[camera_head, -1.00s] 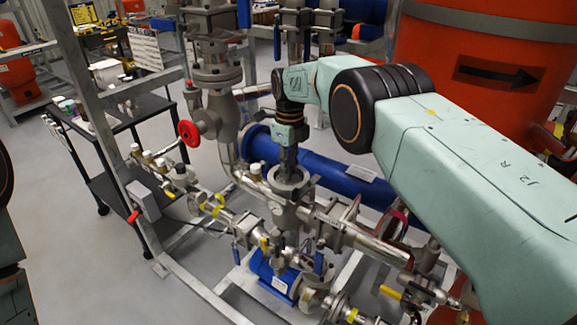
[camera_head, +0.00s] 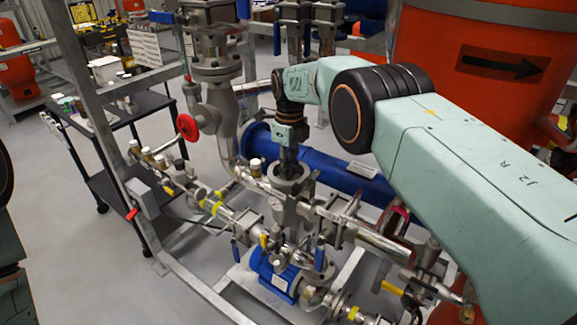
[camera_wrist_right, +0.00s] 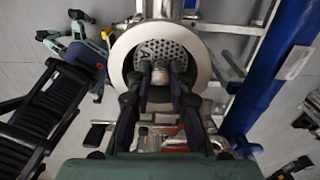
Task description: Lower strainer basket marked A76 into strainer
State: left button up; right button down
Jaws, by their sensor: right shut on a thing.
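The strainer (camera_head: 291,186) is a metal body with a round open top, in the middle of the head view. My right gripper (camera_head: 288,160) points straight down over this mouth. In the wrist view, the pale ring of the mouth (camera_wrist_right: 124,48) surrounds a perforated metal disc, the basket (camera_wrist_right: 160,48). The right gripper's dark fingers (camera_wrist_right: 160,82) are shut on a small metal part of the basket at the ring's lower side. The basket's depth and its seating cannot be told. No A76 mark can be read.
A blue horizontal vessel (camera_head: 340,172) lies just behind the strainer. Pipes and valves crowd both sides, with a red handwheel (camera_head: 187,127) to the left. A grey frame post (camera_head: 85,110) and a black cart (camera_head: 140,105) stand further left.

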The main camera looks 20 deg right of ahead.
jog(key=shift+f, duration=0.15)
dwell(0.4)
jog(key=c, duration=1.1)
grip_release()
jog(key=shift+c, duration=0.2)
jog(key=shift+o, duration=0.4)
jog(key=shift+o, duration=1.2)
jog(key=shift+r+p, duration=2.2)
jog(key=shift+r, duration=1.65)
jog(key=shift+f, duration=0.15)
